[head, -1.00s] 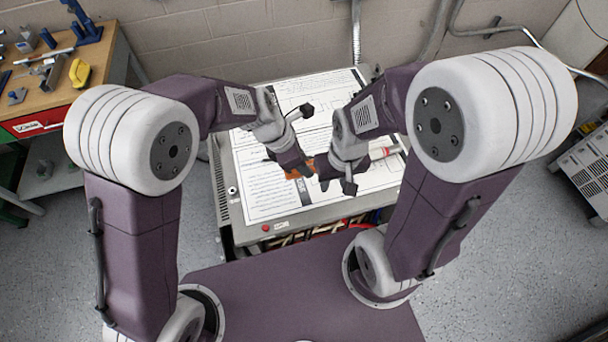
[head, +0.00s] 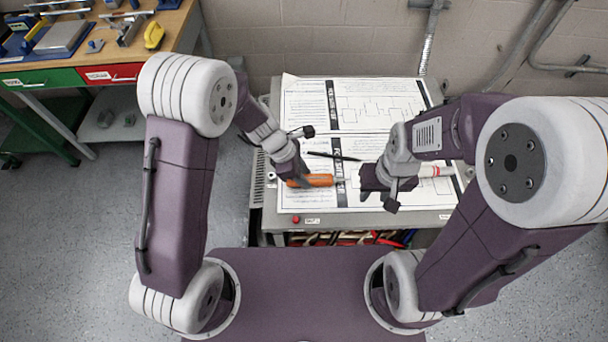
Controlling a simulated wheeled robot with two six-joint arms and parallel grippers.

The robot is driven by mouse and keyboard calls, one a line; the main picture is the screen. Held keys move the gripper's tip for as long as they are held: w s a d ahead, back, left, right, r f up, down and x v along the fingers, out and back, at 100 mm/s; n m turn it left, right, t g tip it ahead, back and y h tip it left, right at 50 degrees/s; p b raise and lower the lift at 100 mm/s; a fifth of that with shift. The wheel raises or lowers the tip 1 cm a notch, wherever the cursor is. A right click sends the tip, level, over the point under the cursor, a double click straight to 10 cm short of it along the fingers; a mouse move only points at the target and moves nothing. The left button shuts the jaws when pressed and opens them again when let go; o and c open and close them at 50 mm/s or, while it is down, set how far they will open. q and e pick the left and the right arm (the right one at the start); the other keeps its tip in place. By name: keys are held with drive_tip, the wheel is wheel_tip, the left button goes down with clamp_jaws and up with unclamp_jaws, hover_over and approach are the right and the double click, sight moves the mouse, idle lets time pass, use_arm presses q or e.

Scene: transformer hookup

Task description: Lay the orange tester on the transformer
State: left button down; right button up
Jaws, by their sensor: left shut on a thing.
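The orange tester (head: 318,180) lies roughly level over the papers on the grey transformer (head: 350,219), near its front. My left gripper (head: 294,180) is shut on the tester's left end; the tester's thin tip points right. I cannot tell whether the tester touches the papers below. My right gripper (head: 368,182) is just right of the tester's tip, apart from it, low over the papers. Its fingers are dark and seen from above, so their opening is unclear.
Printed diagram sheets (head: 385,105) cover most of the transformer's top. A thin black piece (head: 332,156) lies on them behind the tester. A white and red cylinder (head: 432,171) is beside my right gripper. A wooden workbench (head: 180,25) with tools stands at far left.

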use_arm(q)
drive_tip(key=c, duration=1.1)
unclamp_jaws()
drive_tip(key=shift+o, duration=0.2)
drive_tip(key=shift+f, duration=0.15)
drive_tip(key=shift+a+r, duration=0.1)
drive_tip(key=shift+r, duration=0.1)
drive_tip(key=v, duration=0.5)
drive_tip(key=p+v, duration=0.1)
drive_tip(key=v, duration=0.2)
drive_tip(key=shift+w+r, duration=0.25)
drive_tip(key=shift+r, duration=0.1)
